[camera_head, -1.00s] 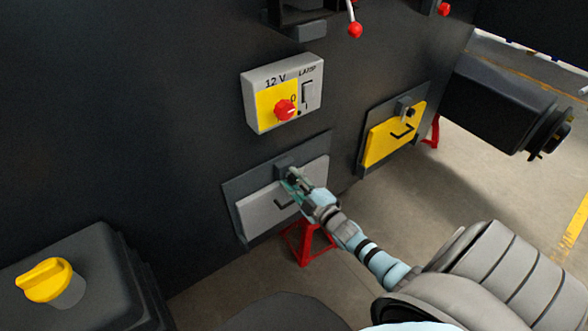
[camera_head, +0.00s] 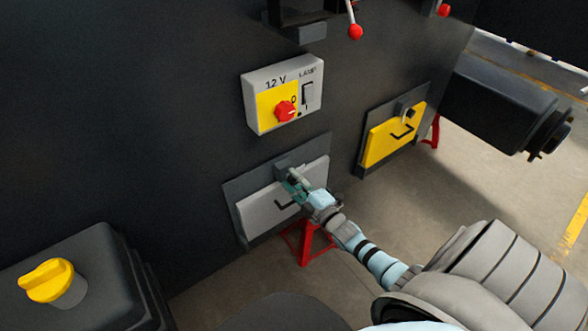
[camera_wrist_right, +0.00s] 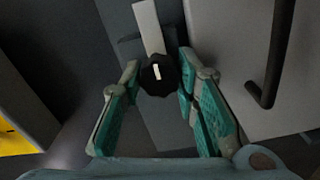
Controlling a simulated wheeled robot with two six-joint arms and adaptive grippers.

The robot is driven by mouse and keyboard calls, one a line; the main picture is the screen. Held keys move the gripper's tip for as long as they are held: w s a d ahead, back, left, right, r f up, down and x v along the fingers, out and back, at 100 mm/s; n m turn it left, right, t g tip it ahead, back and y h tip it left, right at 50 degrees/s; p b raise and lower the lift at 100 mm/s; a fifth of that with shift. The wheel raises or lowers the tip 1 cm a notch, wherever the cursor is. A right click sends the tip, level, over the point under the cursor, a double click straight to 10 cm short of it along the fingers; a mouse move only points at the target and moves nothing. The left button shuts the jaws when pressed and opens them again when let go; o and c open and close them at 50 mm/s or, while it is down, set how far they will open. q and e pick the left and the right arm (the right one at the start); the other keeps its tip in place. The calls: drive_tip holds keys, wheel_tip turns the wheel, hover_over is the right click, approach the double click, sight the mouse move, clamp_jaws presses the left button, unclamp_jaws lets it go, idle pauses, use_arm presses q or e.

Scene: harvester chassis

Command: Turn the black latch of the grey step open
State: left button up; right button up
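The grey step (camera_head: 262,211) is on the dark chassis wall, with a black handle bar that also shows in the right wrist view (camera_wrist_right: 277,55). Its black latch (camera_wrist_right: 158,76) is a dark knob with a small white mark, beside a light grey bar. In the head view my right gripper mostly covers the latch. My right gripper (camera_head: 292,178) is at the step's upper edge. In the right wrist view its two teal fingers (camera_wrist_right: 159,64) are apart, one on each side of the knob, with narrow gaps seeming to show. My left gripper is not in view.
A 12 V lamp switch box (camera_head: 283,94) with a red knob is above the step. A yellow step (camera_head: 393,137) is to the right. A red stand (camera_head: 304,243) is below. A black box with a yellow cap (camera_head: 46,280) is at lower left.

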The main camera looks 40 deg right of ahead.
drive_tip(key=o, duration=0.4)
drive_tip(key=shift+o, duration=0.2)
drive_tip(key=s, duration=1.2)
drive_tip(key=shift+a, duration=0.1)
